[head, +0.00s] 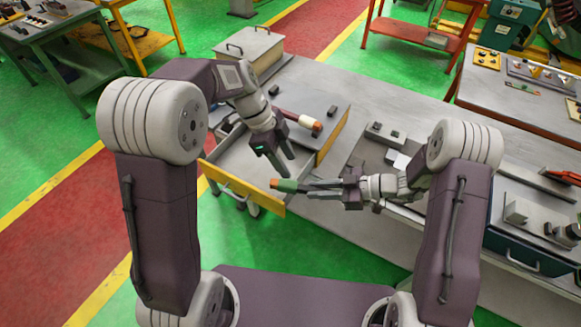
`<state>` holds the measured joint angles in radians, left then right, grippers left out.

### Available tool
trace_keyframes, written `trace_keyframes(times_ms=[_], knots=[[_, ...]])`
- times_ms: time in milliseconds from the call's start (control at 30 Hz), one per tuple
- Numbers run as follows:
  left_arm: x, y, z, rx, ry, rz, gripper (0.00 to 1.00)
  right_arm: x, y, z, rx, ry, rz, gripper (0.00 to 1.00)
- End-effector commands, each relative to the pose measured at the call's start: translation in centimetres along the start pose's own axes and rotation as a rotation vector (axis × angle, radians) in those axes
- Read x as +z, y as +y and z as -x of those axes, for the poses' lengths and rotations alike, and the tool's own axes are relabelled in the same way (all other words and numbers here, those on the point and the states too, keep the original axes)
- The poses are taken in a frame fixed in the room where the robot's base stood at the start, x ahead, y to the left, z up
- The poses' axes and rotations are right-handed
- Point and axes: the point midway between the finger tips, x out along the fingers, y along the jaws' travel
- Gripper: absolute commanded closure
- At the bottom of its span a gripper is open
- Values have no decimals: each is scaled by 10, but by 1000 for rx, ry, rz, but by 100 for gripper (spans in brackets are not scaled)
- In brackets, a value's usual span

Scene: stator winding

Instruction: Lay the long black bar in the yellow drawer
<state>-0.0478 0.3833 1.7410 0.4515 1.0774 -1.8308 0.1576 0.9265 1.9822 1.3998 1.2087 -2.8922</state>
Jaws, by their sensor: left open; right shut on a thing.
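The yellow drawer (238,188) is pulled out from the bench, its yellow front facing me and its grey inside partly hidden by my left arm. My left gripper (279,166) is open and empty, pointing down over the drawer's right part. My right gripper (303,188) is shut on a green piece with an orange end (284,186), near the drawer front's right end. The piece sticks out to the left from the fingertips. I cannot make out a long black bar for certain.
A grey box (250,47) stands at the back. Small metal parts (385,133) lie on the bench right of the drawer. Green floor (222,235) shows before the drawer.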

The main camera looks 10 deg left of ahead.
Motion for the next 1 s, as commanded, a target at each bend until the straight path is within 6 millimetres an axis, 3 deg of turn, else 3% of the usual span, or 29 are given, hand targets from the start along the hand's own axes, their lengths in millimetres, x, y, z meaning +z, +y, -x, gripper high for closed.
trace_keyframes(times_ms=[300,433,600,867,1000], knots=[[0,2,-71,6,-1,2,55,0,0,0,0,1,0,100],[0,2,-94,4,-1,1,55,-1,0,0,0,1,0,100],[1,1,-108,1,-2,2,55,-1,0,0,0,1,0,100],[1,1,-110,0,-2,1,55,0,0,0,0,1,0,100],[1,1,-110,0,-2,1,88,0,0,0,0,1,0,100]])
